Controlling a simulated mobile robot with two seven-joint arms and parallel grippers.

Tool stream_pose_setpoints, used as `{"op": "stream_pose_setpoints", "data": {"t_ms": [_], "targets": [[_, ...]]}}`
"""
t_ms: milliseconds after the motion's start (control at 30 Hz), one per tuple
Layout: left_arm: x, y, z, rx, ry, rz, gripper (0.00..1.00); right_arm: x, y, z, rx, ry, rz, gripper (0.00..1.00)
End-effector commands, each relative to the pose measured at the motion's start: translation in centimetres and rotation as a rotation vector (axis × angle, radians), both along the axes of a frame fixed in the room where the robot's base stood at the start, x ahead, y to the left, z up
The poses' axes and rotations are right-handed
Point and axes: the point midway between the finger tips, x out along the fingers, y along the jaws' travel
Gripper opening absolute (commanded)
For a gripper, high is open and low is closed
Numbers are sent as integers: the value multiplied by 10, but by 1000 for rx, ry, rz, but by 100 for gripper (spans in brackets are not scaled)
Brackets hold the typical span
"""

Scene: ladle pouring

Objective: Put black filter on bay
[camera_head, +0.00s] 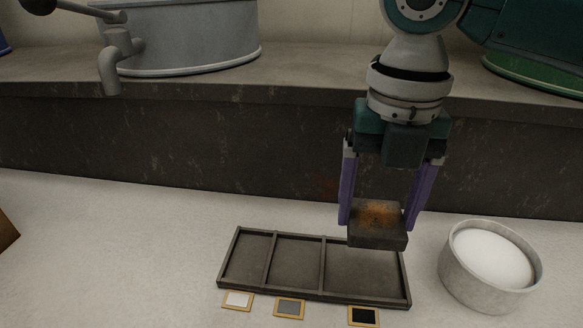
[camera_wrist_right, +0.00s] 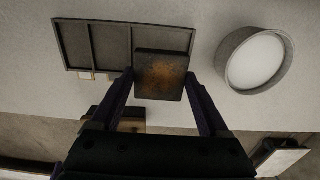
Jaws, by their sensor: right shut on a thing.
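The black filter (camera_head: 378,225) is a dark square block with a rusty orange-brown patch on top. My right gripper (camera_head: 376,222) is shut on it, one purple finger on each side. It holds the filter roughly level, over the right bay of the dark tray (camera_head: 300,295). The filter covers part of that bay's back and right side; the gap beneath cannot be judged exactly. The wrist view shows the filter (camera_wrist_right: 161,75) overlapping the right end of the tray (camera_wrist_right: 68,50). The tray's three bays look empty where visible. My left gripper is not in view.
White (camera_head: 238,300), grey (camera_head: 289,308) and black (camera_head: 364,316) tags lie before the left, middle and right bays. A round grey bowl (camera_head: 458,270) of white material stands right of the tray. A dark raised ledge (camera_head: 200,140) runs behind.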

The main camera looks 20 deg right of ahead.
Motion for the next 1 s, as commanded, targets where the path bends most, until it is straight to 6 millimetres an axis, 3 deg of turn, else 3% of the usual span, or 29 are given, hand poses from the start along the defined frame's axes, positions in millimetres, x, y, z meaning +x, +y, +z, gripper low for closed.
{"op": "stream_pose_setpoints", "data": {"t_ms": [33,100,367,567,967,1000], "targets": [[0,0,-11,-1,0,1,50,0,0,-18,-1,3,-2,25],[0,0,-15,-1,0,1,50,0,0,-29,1,1,-1,25],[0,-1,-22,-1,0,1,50,0,0,-49,0,0,-2,25],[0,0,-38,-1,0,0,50,0,0,-81,-1,1,-1,25],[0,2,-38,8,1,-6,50,0,0,-85,-1,-1,-2,25],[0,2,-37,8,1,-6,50,0,0,-85,-1,-1,-1,82]]}}
